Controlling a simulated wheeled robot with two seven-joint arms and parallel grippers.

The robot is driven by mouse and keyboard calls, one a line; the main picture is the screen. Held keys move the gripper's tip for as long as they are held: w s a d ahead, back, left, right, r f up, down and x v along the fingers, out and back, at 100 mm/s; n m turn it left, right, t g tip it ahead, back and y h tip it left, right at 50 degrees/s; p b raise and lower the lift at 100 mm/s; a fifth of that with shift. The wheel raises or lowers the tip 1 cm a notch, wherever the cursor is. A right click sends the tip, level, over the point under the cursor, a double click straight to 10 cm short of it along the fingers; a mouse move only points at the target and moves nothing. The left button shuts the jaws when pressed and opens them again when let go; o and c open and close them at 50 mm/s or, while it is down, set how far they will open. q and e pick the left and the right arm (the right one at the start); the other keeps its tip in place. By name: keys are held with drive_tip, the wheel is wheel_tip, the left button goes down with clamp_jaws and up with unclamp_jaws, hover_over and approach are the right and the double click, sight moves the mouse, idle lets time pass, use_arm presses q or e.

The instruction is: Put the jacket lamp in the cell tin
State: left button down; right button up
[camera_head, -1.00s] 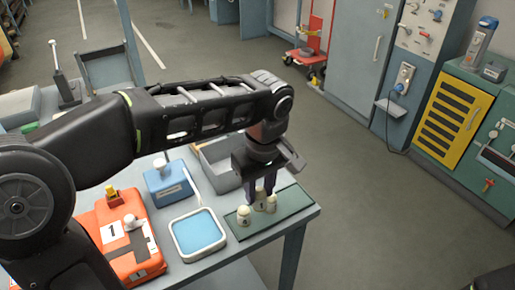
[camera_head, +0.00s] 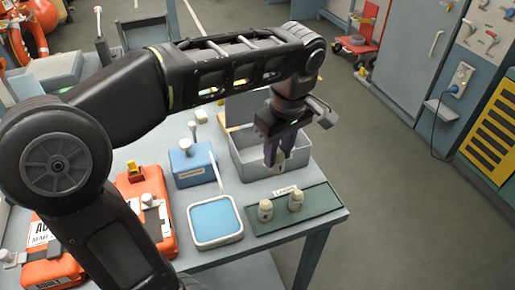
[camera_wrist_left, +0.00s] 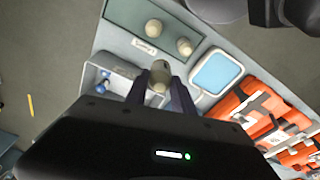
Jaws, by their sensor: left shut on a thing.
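My left gripper (camera_head: 275,160) is shut on a small cream lamp (camera_head: 278,170), which it holds upright, pointing down. In the left wrist view the lamp (camera_wrist_left: 159,76) shows between the two fingers. The grey open tin (camera_head: 243,163) is at the table's back right, and the gripper is at its near side. The fingers hide part of its near wall, and I cannot tell how far above the tin the lamp is. In the left wrist view the tin (camera_wrist_left: 117,72) has small blue-ended cells inside. My right gripper is out of view.
Two similar cream lamps (camera_head: 265,210) and a white label (camera_head: 287,190) are on a green mat (camera_head: 318,208) in front of the tin. A blue-topped tray (camera_head: 215,219), a blue box (camera_head: 190,163) and orange jackets (camera_head: 150,188) lie to the left.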

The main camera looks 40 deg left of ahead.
use_arm(q)
drive_tip(key=w+a+p, duration=0.1)
drive_tip(key=w+a, duration=0.7)
drive_tip(key=a, duration=0.3)
wheel_tip(320, 180, down, 8)
drive_tip(key=shift+s, duration=0.1)
wheel_tip(320, 180, down, 3)
drive_tip(key=shift+r, duration=0.1)
drive_tip(key=shift+a+f+p, duration=0.25)
drive_tip(key=shift+a+p, duration=0.1)
drive_tip(key=shift+p, duration=0.1)
drive_tip(key=shift+w+f, duration=0.1)
drive_tip(key=shift+w, duration=0.1)
drive_tip(key=shift+f, duration=0.1)
